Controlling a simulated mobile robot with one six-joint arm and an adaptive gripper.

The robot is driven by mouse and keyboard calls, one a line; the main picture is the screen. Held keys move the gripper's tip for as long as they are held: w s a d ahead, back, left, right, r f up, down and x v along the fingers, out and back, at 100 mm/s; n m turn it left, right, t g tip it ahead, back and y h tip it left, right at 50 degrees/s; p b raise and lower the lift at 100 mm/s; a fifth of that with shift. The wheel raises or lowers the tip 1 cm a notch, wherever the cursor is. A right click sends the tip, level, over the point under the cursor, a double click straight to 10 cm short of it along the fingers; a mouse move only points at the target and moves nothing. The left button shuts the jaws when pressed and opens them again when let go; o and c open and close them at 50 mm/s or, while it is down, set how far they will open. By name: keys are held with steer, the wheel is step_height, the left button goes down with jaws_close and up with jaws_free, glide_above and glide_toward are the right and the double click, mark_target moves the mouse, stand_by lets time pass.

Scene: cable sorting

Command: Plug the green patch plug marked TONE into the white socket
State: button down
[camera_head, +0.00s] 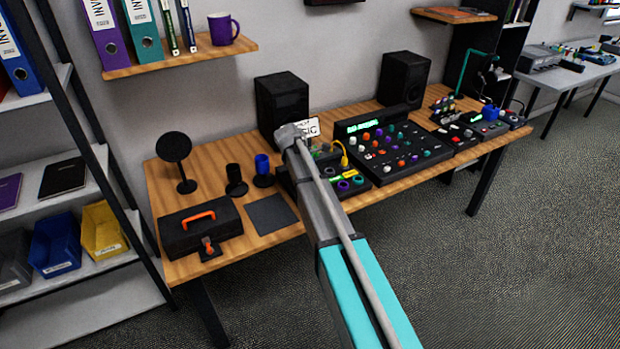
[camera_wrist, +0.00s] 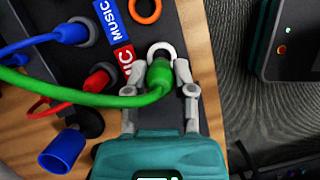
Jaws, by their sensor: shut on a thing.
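In the wrist view, my gripper (camera_wrist: 160,68) is shut on the green patch plug (camera_wrist: 159,76), with one finger on each side. Its green cable (camera_wrist: 90,98) loops away to the left. The white socket (camera_wrist: 162,49) is a white ring with a dark centre. The plug's front end overlaps the ring's lower edge; I cannot tell whether it is inside the hole or just above it. No TONE mark is legible. In the head view, my arm hides the plug, and the gripper's fingers cannot be made out.
Left of the socket, a blue plug (camera_wrist: 70,34) and a red plug (camera_wrist: 97,80) sit at the panel. A blue MUSIC label (camera_wrist: 112,20), a red label (camera_wrist: 124,56) and an orange ring (camera_wrist: 145,10) are close by. A mixer (camera_head: 395,150) stands right of my arm.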

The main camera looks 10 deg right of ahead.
steer(key=shift+f+b, duration=1.4)
steer(key=shift+f, duration=0.3)
steer(key=shift+f+b, duration=1.15)
steer(key=shift+b, duration=0.05)
stand_by(2.0)
stand_by(0.4)
steer(key=shift+c, duration=1.9)
jaws_free()
steer(key=o, duration=0.4)
steer(key=shift+r, duration=0.1)
steer(key=shift+r+p, duration=3.45)
steer(key=shift+p, duration=0.1)
